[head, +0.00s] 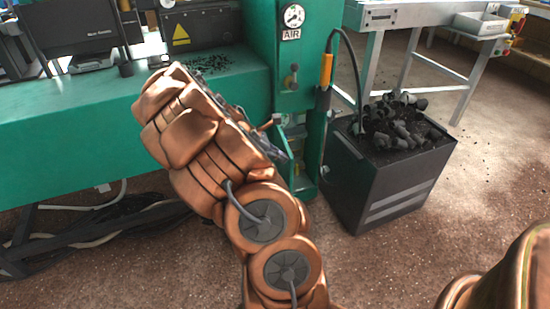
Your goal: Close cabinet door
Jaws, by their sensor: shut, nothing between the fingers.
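The narrow green cabinet (309,64) stands under and around a round gauge marked AIR, right of the centre in the head view. Its lower part shows an upright opening with small shelves and a little yellow inside. A green panel (316,143) at the right of this opening looks like the door, standing open; its hinge cannot be made out. My gripper (276,151) is mostly hidden behind my copper-coloured arm. Only grey parts show at the arm's right edge, in front of the cabinet's lower left. It is shut and empty. Whether it touches the cabinet cannot be told.
A dark bin (391,184) full of black pieces stands close right of the cabinet. A black hose with an orange-yellow fitting (326,70) hangs between them. A green bench (75,140) fills the left. The brown floor (400,260) in front is clear.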

